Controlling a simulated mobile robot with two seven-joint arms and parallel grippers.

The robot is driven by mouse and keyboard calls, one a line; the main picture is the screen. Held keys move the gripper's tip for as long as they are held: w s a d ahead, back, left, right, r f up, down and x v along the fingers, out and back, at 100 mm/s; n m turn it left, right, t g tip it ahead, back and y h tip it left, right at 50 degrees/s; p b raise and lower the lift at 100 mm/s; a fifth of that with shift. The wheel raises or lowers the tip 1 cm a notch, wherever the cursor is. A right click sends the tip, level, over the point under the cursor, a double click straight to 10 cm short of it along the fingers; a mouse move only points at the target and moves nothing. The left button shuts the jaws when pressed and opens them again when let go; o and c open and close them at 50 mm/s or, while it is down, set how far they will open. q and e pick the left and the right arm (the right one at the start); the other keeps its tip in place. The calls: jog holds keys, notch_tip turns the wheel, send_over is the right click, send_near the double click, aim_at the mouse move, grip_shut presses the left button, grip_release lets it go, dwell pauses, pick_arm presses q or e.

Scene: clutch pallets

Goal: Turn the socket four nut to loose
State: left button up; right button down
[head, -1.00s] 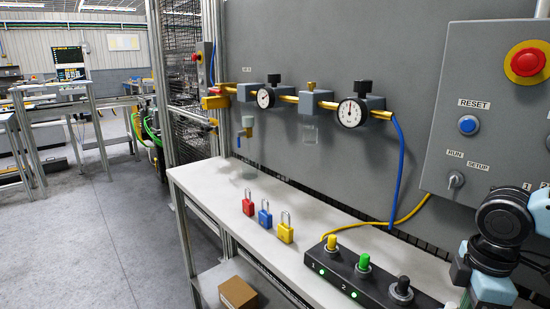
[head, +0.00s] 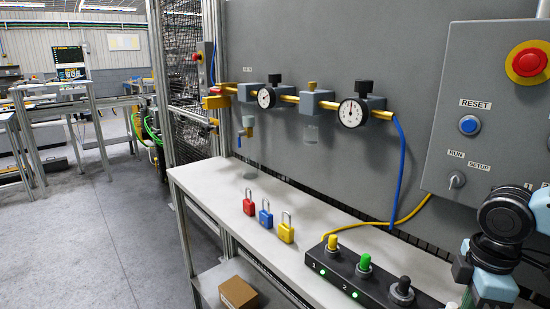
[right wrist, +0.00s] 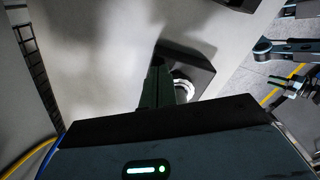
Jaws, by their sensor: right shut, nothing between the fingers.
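The black socket strip (head: 339,276) lies on the bench at the lower right of the head view. It carries a yellow plug (head: 332,243), a green plug (head: 364,263) and a black plug or nut (head: 402,287). Its far right end, where socket four would be, is hidden behind my right arm or out of frame. In the right wrist view, a dark block end (right wrist: 200,68) with a pale ring, the socket nut (right wrist: 183,88), shows partly behind my right gripper (right wrist: 158,75). The gripper is shut and empty, its fingers overlapping the ring; contact is unclear. My left gripper cannot be made out clearly.
Red, blue and yellow padlocks (head: 286,229) stand on the bench (head: 215,180). A control box (head: 470,85) and a gauge line (head: 352,112) are on the wall. Blue and yellow cables (head: 400,165) run behind the strip. Dark jointed parts (right wrist: 285,48) fill the wrist view's right edge.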

jog(key=shift+d, duration=0.1)
